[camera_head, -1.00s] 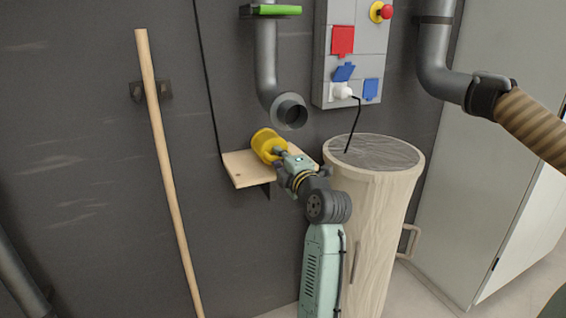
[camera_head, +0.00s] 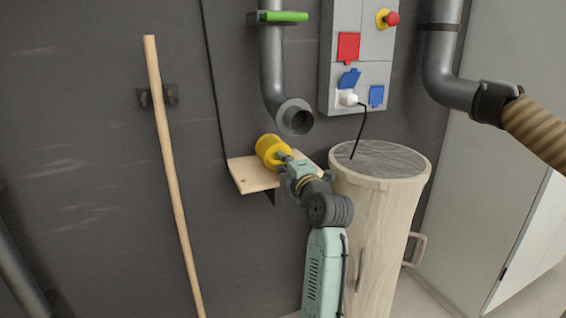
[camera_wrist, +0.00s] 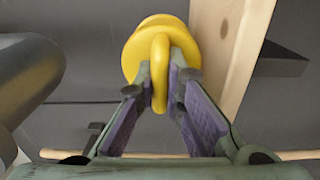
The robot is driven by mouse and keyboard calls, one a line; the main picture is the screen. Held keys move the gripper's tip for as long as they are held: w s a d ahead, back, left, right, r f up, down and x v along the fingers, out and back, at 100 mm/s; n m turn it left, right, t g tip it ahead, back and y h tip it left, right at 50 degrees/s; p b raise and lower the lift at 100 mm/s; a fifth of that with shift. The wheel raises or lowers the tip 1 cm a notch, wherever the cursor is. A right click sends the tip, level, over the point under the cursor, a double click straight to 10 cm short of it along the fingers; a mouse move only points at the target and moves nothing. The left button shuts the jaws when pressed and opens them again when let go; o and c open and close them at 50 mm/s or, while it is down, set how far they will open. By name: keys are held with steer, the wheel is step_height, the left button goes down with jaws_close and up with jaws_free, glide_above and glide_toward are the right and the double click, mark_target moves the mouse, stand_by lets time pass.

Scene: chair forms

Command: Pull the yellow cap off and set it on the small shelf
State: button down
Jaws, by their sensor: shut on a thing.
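The yellow cap (camera_head: 269,149) is in my gripper (camera_head: 285,157), over the back of the small wooden shelf (camera_head: 250,178) in the head view. In the wrist view my gripper's (camera_wrist: 162,92) two purple-padded fingers are shut on the loop handle of the yellow cap (camera_wrist: 150,38). The shelf (camera_wrist: 228,45) shows as a pale board just right of the cap there. I cannot tell whether the cap touches the shelf. The grey pipe's end (camera_head: 297,119) is open and uncovered, above and right of the cap.
A tall pale bin (camera_head: 378,195) stands right of my arm. A socket panel (camera_head: 340,75) with a plugged black cable hangs above it. A wooden pole (camera_head: 172,170) leans on the wall at left. A green-handled slide (camera_head: 283,16) crosses the pipe.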

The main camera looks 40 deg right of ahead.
steer(key=shift+f+b, duration=0.25)
steer(key=shift+b, duration=0.15)
stand_by(0.4)
steer(key=c, duration=1.6)
jaws_free()
steer(key=shift+o, duration=0.6)
steer(key=shift+o, duration=0.6)
steer(key=shift+f, duration=0.1)
steer(key=b+v, duration=0.3)
steer(key=v, duration=0.9)
steer(key=shift+b, duration=0.3)
